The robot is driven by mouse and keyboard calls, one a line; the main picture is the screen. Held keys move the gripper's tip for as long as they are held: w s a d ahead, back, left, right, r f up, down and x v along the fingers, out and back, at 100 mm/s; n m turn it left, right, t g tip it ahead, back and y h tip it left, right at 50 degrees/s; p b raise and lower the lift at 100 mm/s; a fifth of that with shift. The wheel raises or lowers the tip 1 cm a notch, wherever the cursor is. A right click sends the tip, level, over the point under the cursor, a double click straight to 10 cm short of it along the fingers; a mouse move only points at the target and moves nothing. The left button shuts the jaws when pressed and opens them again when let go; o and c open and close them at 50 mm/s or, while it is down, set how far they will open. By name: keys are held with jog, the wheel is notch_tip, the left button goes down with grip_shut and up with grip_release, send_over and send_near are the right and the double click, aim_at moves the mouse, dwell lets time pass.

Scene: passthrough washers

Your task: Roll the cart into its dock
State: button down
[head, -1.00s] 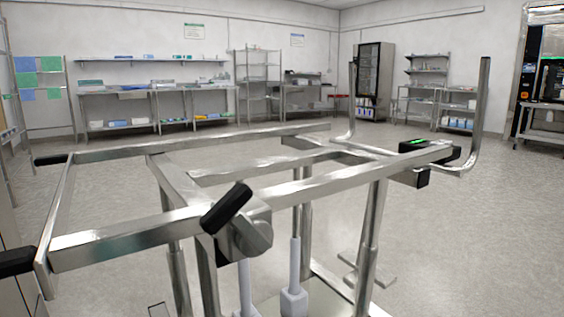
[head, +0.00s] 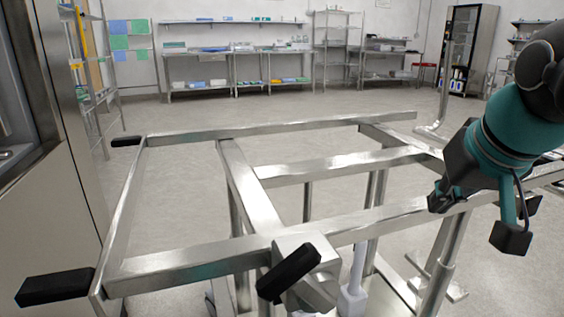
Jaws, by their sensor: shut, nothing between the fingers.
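The cart (head: 190,262) is a bare steel frame on legs and fills the lower half of the head view. It has black grips at its left corners, one near (head: 55,288) and one far (head: 126,141). A black-handled lever (head: 289,273) sits on a grey joint at the near rail. My gripper (head: 447,197), dark at the end of my teal arm, is at the right, over the cart's near rail in the picture. It is shut and empty; I cannot tell whether it touches the rail. I cannot make out which thing is the dock.
A steel machine front with a light panel (head: 45,190) stands close at the left, beside the cart. Steel tables and shelves (head: 235,72) line the far wall, with a dark cabinet (head: 468,50) at the right. Open floor (head: 300,104) lies beyond the cart.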

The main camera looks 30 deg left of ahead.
jog(key=w+a+n+g+y+p, duration=0.15)
jog(key=w+a, duration=0.25)
jog(key=a, duration=0.6)
jog(key=w+a+f+n+g+y+p, duration=0.1)
jog(key=w+a+n+g+p, duration=0.3)
jog(key=a, duration=0.5)
jog(key=w+a+n+g+y+p, duration=0.15)
jog(key=w+a, duration=0.35)
jog(key=a, duration=0.5)
jog(key=s+a+f, duration=0.4)
jog(key=a+f, duration=0.4)
jog(key=shift+s+a+b, duration=0.15)
jog(key=shift+s+b, duration=0.1)
jog(key=shift+b, duration=0.1)
